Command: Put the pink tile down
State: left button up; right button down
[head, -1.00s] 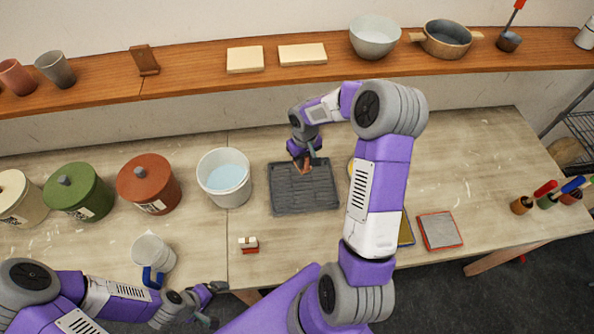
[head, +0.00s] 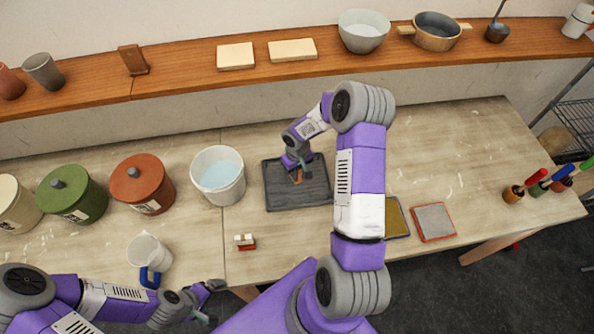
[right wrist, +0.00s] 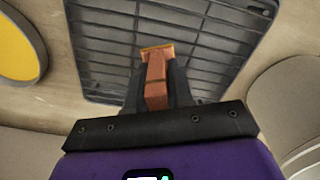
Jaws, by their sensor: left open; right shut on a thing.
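My right gripper (head: 298,172) is over the dark grey ribbed tray (head: 275,198), pointing down. It is shut on a small orange-brown piece (head: 298,179), which also shows between the dark fingers in the right wrist view (right wrist: 156,78). The piece looks like a narrow block with a wider flat end, and its colour is more terracotta than pink. The ribbed tray (right wrist: 105,50) lies behind it in that view. I cannot tell whether the piece touches the tray. My left gripper (head: 214,303) is open and empty near the table's front edge.
A white bucket (head: 208,192) of pale blue stuff stands left of the tray. A small red-and-white block (head: 245,242) lies in front. A white cup (head: 150,252) with a blue handle is near my left arm. A yellow disc (right wrist: 15,48) is beside the tray.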

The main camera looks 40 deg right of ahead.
jog(key=c, duration=1)
grip_release()
jog(key=shift+f, duration=0.15)
notch_tip(320, 180, up, 12)
jog(key=shift+r, duration=0.2)
